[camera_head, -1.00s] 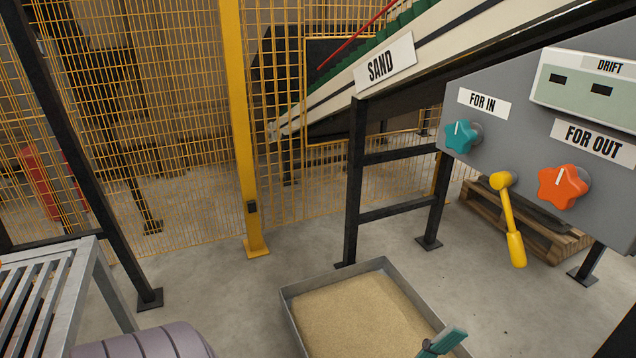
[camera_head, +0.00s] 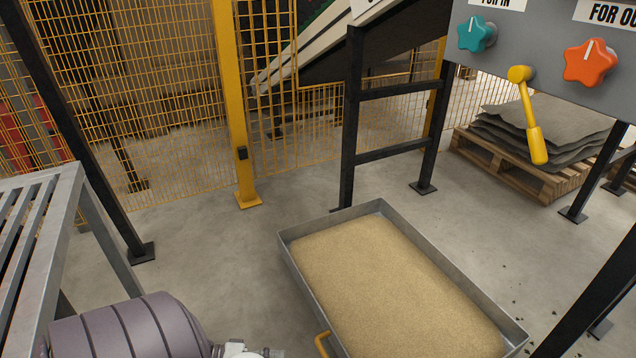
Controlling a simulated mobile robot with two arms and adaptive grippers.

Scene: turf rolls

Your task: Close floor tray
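The floor tray (camera_head: 455,268) is a shallow grey metal tray full of sand (camera_head: 385,275). It lies on the concrete floor at the lower middle and right, with its near edge cut off by the frame. A yellow handle (camera_head: 322,343) shows at its near left side. Neither gripper's fingers can be made out in this view. A grey-purple ribbed cylinder (camera_head: 130,330) with white parts at its right end shows at the bottom left, possibly my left arm.
A slatted metal table (camera_head: 45,215) stands at left. Black frame legs (camera_head: 350,120) rise behind the tray. A panel with a teal knob (camera_head: 475,34), orange knob (camera_head: 590,63) and yellow lever (camera_head: 530,115) hangs upper right. A pallet (camera_head: 515,165) stands behind. Floor left of the tray is clear.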

